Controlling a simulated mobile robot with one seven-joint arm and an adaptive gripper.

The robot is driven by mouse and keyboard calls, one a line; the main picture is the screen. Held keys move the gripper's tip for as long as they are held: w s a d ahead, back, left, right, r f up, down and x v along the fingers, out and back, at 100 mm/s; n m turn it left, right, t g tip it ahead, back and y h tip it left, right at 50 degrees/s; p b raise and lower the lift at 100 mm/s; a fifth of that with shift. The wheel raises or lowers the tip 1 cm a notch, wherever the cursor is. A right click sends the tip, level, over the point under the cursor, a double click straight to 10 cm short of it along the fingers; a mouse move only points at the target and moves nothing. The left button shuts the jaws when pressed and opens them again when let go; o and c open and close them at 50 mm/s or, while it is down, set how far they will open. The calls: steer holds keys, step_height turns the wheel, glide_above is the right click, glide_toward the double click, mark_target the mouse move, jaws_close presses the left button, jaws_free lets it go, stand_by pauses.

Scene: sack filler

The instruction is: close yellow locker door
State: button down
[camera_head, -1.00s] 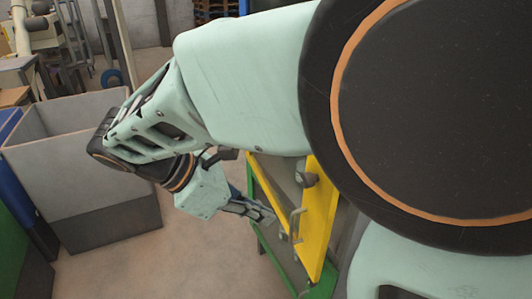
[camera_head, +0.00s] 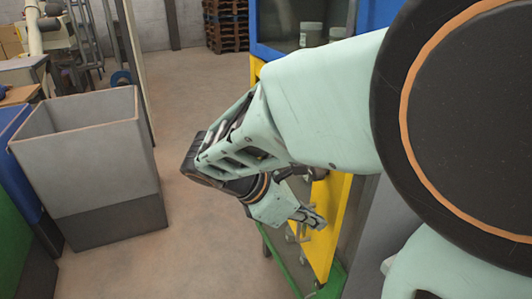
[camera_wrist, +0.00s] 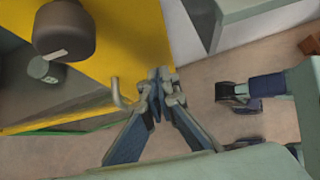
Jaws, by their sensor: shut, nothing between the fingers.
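The yellow locker door (camera_head: 337,222) is in the right half of the head view, partly covered by my arm. It appears to stand ajar, but how far is hard to tell. A bent metal handle (camera_head: 297,232) is on it; the handle (camera_wrist: 120,96) also shows in the wrist view, just left of my fingertips. My gripper (camera_head: 318,219) is shut and empty, close in front of the door. In the wrist view my gripper (camera_wrist: 160,82) has the yellow door (camera_wrist: 135,40) behind and left of it. Contact cannot be told.
A blue cabinet (camera_head: 375,14) with jars behind its front is above the yellow door. A green frame (camera_head: 331,286) runs below the door. A large grey bin (camera_head: 90,165) stands at left. The floor between bin and locker is clear. Pallets (camera_head: 226,25) are at the back.

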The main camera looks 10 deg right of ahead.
steer(key=shift+d, duration=0.3)
